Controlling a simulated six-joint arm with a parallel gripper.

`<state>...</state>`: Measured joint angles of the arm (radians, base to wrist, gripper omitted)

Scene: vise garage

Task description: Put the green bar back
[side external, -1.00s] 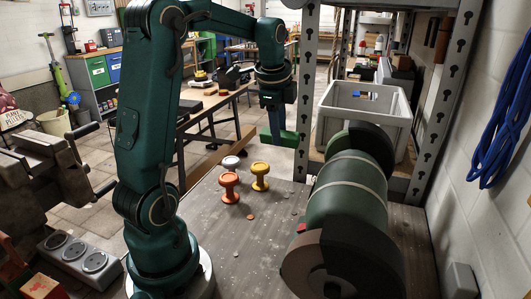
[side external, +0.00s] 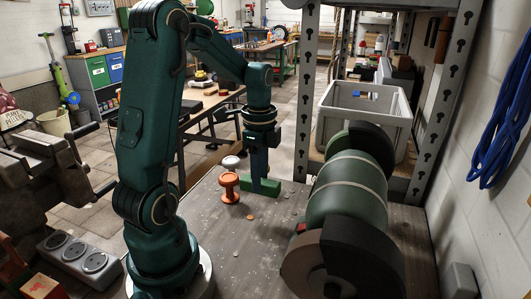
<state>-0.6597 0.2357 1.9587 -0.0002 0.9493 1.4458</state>
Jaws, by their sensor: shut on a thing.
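The green bar (side external: 288,187) is low over the workbench (side external: 228,262), and I cannot tell whether it touches the top. My gripper (side external: 263,186) points straight down and is shut on the bar near its middle, with green showing on both sides of the fingers. An orange spool-shaped piece (side external: 229,187) stands upright just left of the bar. A white spool-shaped piece (side external: 231,163) stands behind the orange one. A yellow spool is now hidden, apparently behind my gripper and the bar.
A large green bench grinder (side external: 345,195) stands close on the right. A metal shelf upright (side external: 304,95) and a grey crate (side external: 365,110) are behind it. Small coin-like discs (side external: 250,217) lie on the bench. The bench's front middle is otherwise clear.

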